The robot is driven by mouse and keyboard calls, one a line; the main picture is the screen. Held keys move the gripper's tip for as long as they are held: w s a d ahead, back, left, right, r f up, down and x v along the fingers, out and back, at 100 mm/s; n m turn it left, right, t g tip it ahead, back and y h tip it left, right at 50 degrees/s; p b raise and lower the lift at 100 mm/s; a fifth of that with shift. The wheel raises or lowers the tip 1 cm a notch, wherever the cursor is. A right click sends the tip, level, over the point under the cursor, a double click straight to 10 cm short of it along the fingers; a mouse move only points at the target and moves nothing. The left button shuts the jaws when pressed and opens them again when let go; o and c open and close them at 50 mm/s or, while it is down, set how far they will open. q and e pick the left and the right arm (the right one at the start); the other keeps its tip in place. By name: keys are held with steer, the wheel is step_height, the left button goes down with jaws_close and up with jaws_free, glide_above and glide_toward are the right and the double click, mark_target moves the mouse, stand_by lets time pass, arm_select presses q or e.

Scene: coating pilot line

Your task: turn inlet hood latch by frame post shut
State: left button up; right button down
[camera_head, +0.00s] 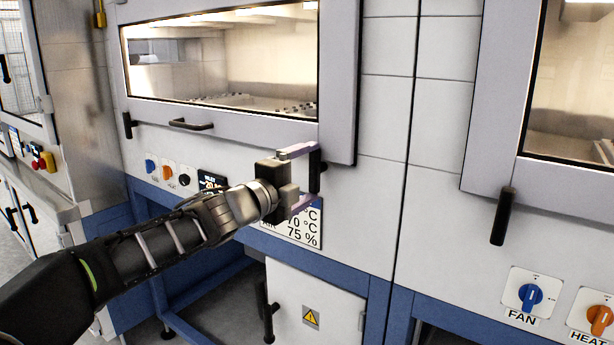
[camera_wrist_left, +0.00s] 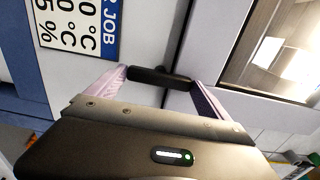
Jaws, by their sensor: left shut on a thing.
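The inlet hood (camera_head: 338,60) is a light grey framed cover with a long window. Its black latch handle (camera_head: 316,165) sits at the lower right corner, near the frame post (camera_head: 388,110), and points about straight down. My left gripper (camera_head: 312,174) reaches in from the left with its lilac fingers at the upper and lower ends of the handle, shut on it. In the left wrist view the black latch (camera_wrist_left: 160,77) lies between the two fingertips. Its pivot is partly seen behind it. My right gripper is not in view.
Another black latch (camera_head: 127,125) and a bar handle (camera_head: 191,125) are on the hood's lower left. A label panel (camera_head: 300,236) and knobs (camera_head: 150,166) lie below. At right are another hood (camera_head: 490,120) with its own hanging latch (camera_head: 502,216) and a FAN knob (camera_head: 530,296).

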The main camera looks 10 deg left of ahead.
arm_select(q)
steer(key=o, duration=1.1)
steer(key=shift+s, duration=0.1)
steer(key=v, duration=0.7)
steer(key=shift+s+a, duration=0.1)
steer(key=shift+s, duration=0.2)
